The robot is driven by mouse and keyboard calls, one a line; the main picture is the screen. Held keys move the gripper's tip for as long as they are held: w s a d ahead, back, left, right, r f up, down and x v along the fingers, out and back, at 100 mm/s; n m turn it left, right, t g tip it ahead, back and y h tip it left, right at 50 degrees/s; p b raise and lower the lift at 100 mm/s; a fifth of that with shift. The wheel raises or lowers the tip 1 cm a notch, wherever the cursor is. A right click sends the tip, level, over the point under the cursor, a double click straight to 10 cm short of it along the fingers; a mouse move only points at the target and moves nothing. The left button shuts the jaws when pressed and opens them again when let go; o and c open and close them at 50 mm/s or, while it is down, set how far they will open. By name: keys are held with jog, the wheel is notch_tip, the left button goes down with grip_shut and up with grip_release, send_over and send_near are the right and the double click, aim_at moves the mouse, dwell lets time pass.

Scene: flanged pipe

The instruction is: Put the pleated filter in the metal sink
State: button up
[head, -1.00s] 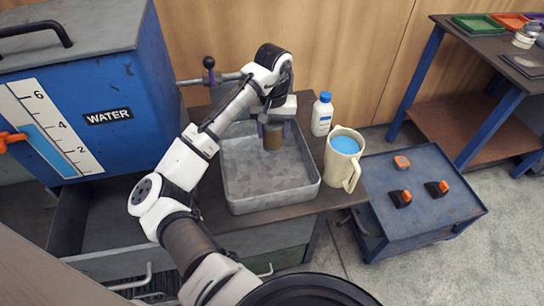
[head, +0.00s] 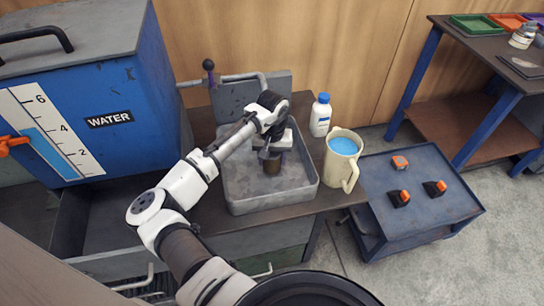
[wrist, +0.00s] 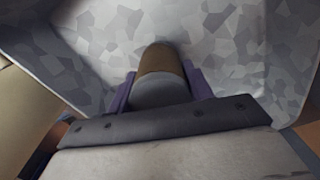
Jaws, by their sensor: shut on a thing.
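The pleated filter (head: 272,167) is a small brown cylinder with a grey end, upright inside the outline of the metal sink. It also shows in the wrist view (wrist: 160,62). The metal sink (head: 300,195) is a grey, square, open basin in the middle of the head view. My gripper (head: 271,156) is over the basin, shut on the filter, with a purple finger on each side of it in the wrist view (wrist: 161,88). I cannot tell whether the filter's lower end touches the sink floor.
A cream jug of blue liquid (head: 342,163) and a white bottle with a blue cap (head: 320,116) stand right of the sink. A tap (head: 222,79) is behind it. A blue water tank (head: 90,100) is at left. The sink floor around the filter is clear.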

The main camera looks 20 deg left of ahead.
jog(key=shift+f, duration=0.1)
jog(key=o, duration=1)
notch_tip(320, 180, up, 12)
jog(key=shift+r+b, duration=0.15)
jog(key=shift+b, duration=0.3)
